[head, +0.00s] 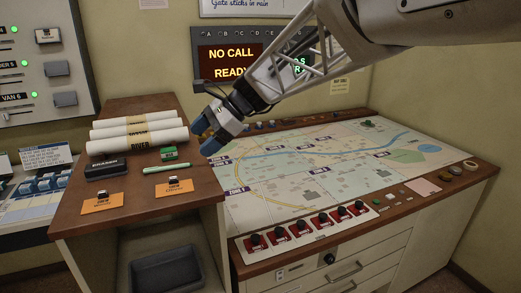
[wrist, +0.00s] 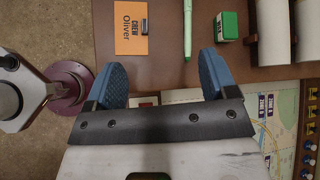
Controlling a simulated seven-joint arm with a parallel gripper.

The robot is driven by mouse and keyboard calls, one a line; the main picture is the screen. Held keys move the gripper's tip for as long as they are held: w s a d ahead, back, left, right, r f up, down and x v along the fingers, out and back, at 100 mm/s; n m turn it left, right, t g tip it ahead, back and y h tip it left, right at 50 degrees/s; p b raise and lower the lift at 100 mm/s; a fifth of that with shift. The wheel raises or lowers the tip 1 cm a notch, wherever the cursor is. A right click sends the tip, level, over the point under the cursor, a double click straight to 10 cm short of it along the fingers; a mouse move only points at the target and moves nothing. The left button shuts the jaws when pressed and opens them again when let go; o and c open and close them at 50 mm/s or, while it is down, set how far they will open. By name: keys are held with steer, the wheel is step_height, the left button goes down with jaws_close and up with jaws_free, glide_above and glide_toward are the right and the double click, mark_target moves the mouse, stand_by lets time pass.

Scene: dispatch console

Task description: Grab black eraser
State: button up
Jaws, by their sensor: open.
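The black eraser (head: 108,166) lies on the wooden top of the left cabinet, in front of the white rolls and left of a small green block. I do not see it in the wrist view. My gripper (head: 207,141) hangs at the right edge of that cabinet top in the head view, to the right of the eraser and apart from it. In the wrist view my gripper (wrist: 161,68) has its two blue fingers spread wide with nothing held between them.
White rolls (head: 140,134) lie behind the eraser. The green block (head: 169,153), a pale green marker (head: 166,169) and two orange cards (head: 174,188) (head: 102,203) lie nearby. A map table (head: 330,165) stands to the right, with red switches along its front.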

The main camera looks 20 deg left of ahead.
mark_target(117, 161)
steer(key=s+a+g, duration=0.1)
steer(key=s+a, duration=0.1)
steer(key=a, duration=0.5)
steer(key=s+a+m+g, duration=0.1)
steer(key=s+a+g, duration=0.1)
steer(key=a, duration=0.6)
steer(key=s+a+g+y, duration=0.1)
steer(key=s+a, duration=0.1)
steer(key=a, duration=0.5)
steer(key=shift+s+a+m, duration=0.15)
steer(key=shift+m, duration=0.25)
steer(key=shift+f, duration=1.1)
steer(key=shift+f, duration=0.55)
step_height(117, 161, down, 3)
steer(key=shift+f, duration=0.15)
steer(key=shift+x, duration=0.95)
steer(key=shift+s+a+f, duration=0.3)
steer(key=shift+s+a, duration=0.05)
